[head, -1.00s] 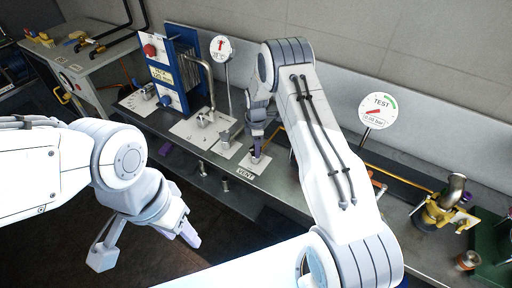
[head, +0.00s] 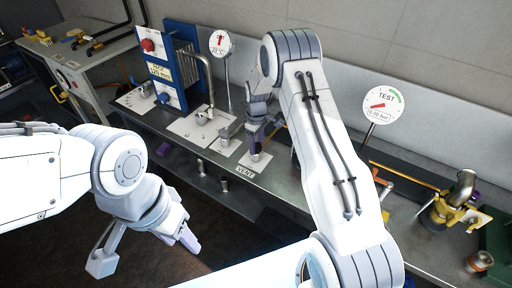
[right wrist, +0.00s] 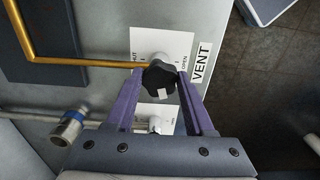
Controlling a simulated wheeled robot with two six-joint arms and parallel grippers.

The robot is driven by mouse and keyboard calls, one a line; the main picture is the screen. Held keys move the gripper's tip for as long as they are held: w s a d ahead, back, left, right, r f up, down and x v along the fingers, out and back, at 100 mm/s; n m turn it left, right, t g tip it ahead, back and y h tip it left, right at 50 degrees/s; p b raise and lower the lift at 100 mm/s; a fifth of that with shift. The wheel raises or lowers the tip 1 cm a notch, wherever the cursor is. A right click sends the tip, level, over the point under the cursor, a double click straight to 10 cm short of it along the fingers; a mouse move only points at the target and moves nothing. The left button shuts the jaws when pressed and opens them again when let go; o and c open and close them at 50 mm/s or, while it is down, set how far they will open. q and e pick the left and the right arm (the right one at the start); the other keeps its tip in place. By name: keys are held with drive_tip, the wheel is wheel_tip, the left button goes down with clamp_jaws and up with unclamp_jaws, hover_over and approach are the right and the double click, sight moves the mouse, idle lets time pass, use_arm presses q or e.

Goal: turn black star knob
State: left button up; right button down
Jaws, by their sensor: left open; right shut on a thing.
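The black star knob (right wrist: 159,79) shows in the right wrist view, on a white plate (right wrist: 176,42) marked OPEN beside a VENT label (right wrist: 202,63). A small white mark is on the knob. My right gripper (right wrist: 160,88) has its purple fingers on both sides of the knob and is shut on it. In the head view, my right gripper (head: 255,148) reaches down to the plate by the VENT label (head: 245,172), and its fingers hide most of the knob. My left gripper (head: 180,243) hangs open and empty in front of the bench, away from the knob.
A brass pipe (right wrist: 75,62) runs up to the knob. A TEST gauge (head: 384,103) stands to the right of my right arm, and a temperature dial (head: 221,43) stands behind. A blue plate unit (head: 183,62) is at the left. Yellow fittings (head: 440,212) sit at the right.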

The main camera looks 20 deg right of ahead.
drive_tip(key=m+b, duration=0.1)
drive_tip(key=m, duration=0.4)
drive_tip(key=shift+s+a+f+m+b, duration=0.1)
drive_tip(key=shift+s+m+b, duration=0.05)
drive_tip(key=shift+m+b, duration=0.2)
drive_tip(key=m+b, duration=0.1)
drive_tip(key=m, duration=0.4)
drive_tip(key=shift+a, duration=0.1)
drive_tip(key=m+b, duration=0.1)
drive_tip(key=m, duration=0.4)
drive_tip(key=shift+m, duration=0.35)
drive_tip(key=m, duration=0.4)
drive_tip(key=shift+m, duration=0.4)
drive_tip(key=shift+c, duration=1.4)
unclamp_jaws()
